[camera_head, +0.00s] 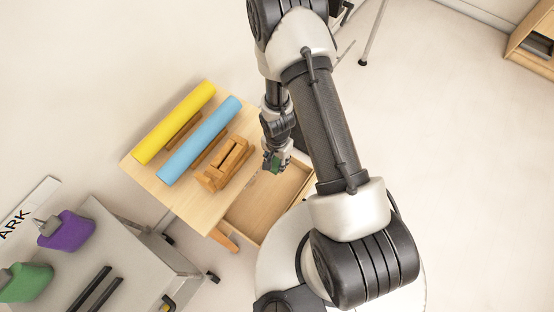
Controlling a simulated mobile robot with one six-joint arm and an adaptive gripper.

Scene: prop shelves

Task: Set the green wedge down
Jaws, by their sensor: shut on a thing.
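The green wedge (275,167) shows as a small dark green piece at the end of my arm. My gripper (275,163) is shut on it, and the fingers hide part of it. From this view the wedge appears over the upper edge of a shallow wooden tray (243,219), beside the wooden table. I cannot tell how high above the tray it is. The bare floor of the tray shows below and left of the gripper.
A wooden table (150,183) carries a yellow roll (174,122), a blue roll (199,140) and a slotted wooden block (226,163) left of my gripper. A grey cart (125,245) with purple (68,232) and green (27,283) objects stands at lower left. Open floor lies at upper left.

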